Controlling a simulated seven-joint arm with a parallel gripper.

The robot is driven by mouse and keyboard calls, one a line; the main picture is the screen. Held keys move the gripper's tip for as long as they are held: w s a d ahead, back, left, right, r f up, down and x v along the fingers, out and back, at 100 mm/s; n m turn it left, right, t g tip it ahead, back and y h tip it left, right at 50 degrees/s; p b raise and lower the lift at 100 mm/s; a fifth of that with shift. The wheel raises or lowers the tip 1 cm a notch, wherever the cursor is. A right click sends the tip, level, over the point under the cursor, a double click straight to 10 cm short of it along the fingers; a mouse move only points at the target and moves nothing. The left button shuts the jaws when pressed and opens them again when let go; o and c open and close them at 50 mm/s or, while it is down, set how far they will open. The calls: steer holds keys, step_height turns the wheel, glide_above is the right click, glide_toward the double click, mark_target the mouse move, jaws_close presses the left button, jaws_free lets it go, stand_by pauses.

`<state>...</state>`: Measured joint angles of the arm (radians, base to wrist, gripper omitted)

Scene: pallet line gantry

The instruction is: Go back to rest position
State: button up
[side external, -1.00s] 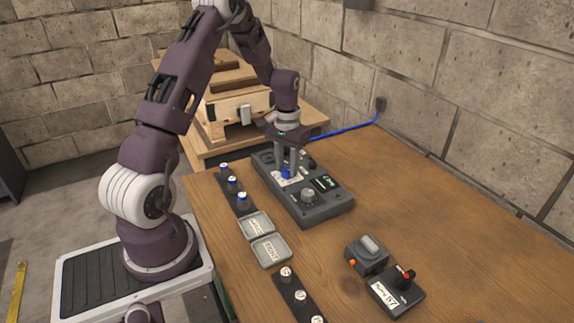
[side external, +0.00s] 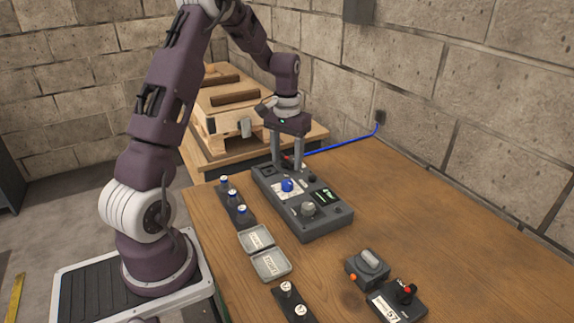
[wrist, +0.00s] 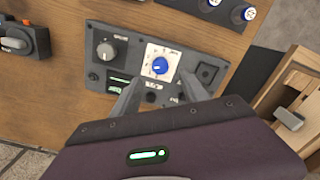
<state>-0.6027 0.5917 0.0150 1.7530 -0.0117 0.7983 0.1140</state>
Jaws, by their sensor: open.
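My gripper (side external: 287,164) is open and empty, pointing down above the far part of the grey control box (side external: 330,222). Its two fingers stand apart, clear of the blue knob (side external: 287,185) on the box's white dial plate. In the wrist view the blue knob (wrist: 160,66) shows beyond the gap between the fingertips (wrist: 160,79), with nothing between them. A grey knob (side external: 308,208) and a small green-lit display (side external: 325,196) are also on the box.
Blue-capped pieces stand on a dark strip (side external: 248,221) left of the box, with two labelled grey trays (side external: 270,264) nearer. A switch box (side external: 366,268) and joystick box (side external: 398,304) sit front right. A wooden pallet stack (side external: 225,105) stands behind. A blue cable (side external: 345,149) runs to the wall.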

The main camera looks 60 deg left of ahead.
steer(key=s+d+r+m+t, duration=0.1)
steer(key=s+d+r, duration=0.2)
steer(key=d+r, duration=0.4)
steer(key=s+d+r+m+t, duration=0.1)
steer(key=s+d+r+m, duration=0.15)
steer(key=d+r, duration=0.45)
steer(key=s+d+r+m+t, duration=0.1)
steer(key=s+d, duration=0.4)
steer(key=s, duration=0.2)
steer(key=s+d+r+m+t, duration=0.1)
steer(key=s+d+t, duration=0.1)
steer(key=s+d, duration=0.3)
steer(key=s, duration=0.3)
steer(key=shift+s+t, duration=0.25)
steer(key=shift+t, duration=0.05)
